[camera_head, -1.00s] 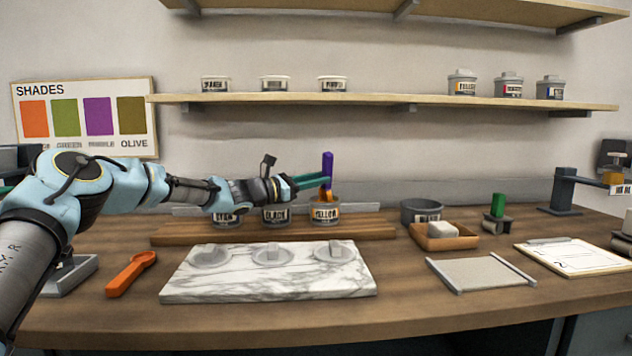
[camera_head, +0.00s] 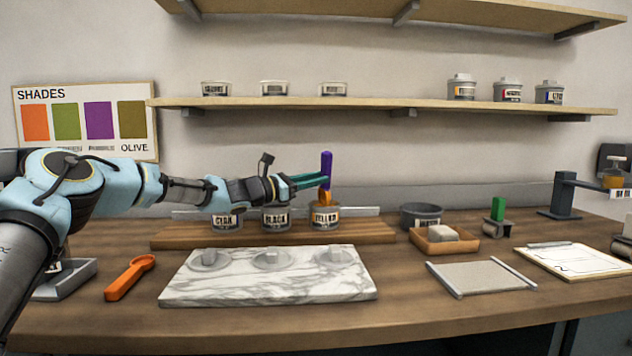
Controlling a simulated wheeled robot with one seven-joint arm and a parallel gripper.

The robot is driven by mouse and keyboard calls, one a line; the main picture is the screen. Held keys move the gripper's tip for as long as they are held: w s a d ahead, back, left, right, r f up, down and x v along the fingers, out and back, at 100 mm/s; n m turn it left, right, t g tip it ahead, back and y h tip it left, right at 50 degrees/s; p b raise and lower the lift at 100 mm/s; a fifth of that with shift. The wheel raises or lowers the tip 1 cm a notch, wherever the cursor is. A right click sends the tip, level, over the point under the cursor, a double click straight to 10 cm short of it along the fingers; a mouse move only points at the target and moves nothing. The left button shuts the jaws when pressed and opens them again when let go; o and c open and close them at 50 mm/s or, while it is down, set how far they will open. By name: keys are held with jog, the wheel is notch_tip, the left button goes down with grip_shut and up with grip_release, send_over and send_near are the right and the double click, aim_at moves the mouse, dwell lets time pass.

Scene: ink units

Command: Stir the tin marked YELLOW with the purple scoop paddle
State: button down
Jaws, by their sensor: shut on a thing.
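The tin marked YELLOW (camera_head: 325,219) stands at the right of a row of three tins on a wooden board. Its top is open. The purple scoop paddle (camera_head: 326,163) is upright over this tin, with an orange part below the purple handle reaching down to the tin's mouth. Its lower end is hidden in the tin. My gripper (camera_head: 325,181) comes from the left and is shut on the paddle, just above the tin. Beside it are the tins marked CYAN (camera_head: 226,221) and BLACK (camera_head: 276,219).
A marble slab (camera_head: 270,290) with three lids lies in front of the wooden board (camera_head: 385,233). An orange scoop (camera_head: 130,277) lies at left. A dark pot (camera_head: 421,214), a tray (camera_head: 430,244) with a pale block and a clipboard (camera_head: 575,261) are to the right.

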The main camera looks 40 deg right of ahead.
notch_tip(320, 180, up, 8)
jog(key=p, duration=0.4)
jog(key=shift+f, duration=0.2)
